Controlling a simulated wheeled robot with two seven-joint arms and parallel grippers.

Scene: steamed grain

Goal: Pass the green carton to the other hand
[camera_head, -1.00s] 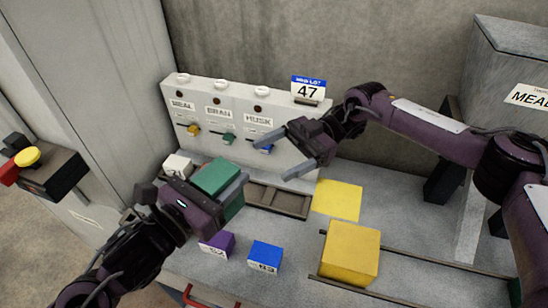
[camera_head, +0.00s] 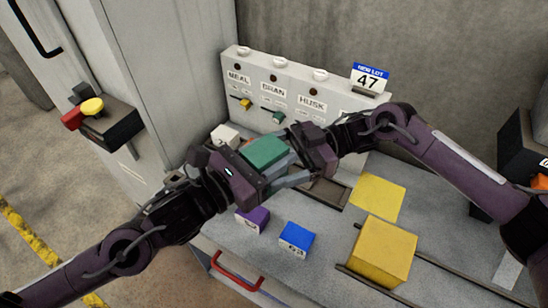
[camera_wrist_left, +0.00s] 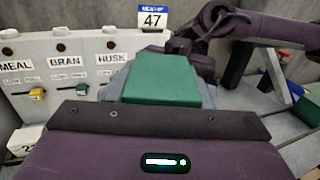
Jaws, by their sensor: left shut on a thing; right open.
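The green carton (camera_head: 264,151) is held up above the bench by my left gripper (camera_head: 268,163), which is shut on it. In the left wrist view the carton (camera_wrist_left: 162,83) sits upright just past the gripper body. My right gripper (camera_head: 287,161) has come in from the right and is open. Its near finger reaches beside the carton's right end, and its far finger is mostly hidden. I cannot tell whether the right fingers touch the carton. The right gripper also shows behind the carton in the left wrist view.
Below lie a purple block (camera_head: 252,220), a blue block (camera_head: 296,238) and a large yellow block (camera_head: 382,251) beside rails. A yellow square (camera_head: 377,197) marks the bench. The white panel (camera_head: 290,95) with labelled knobs and a 47 sign (camera_head: 368,79) stands close behind.

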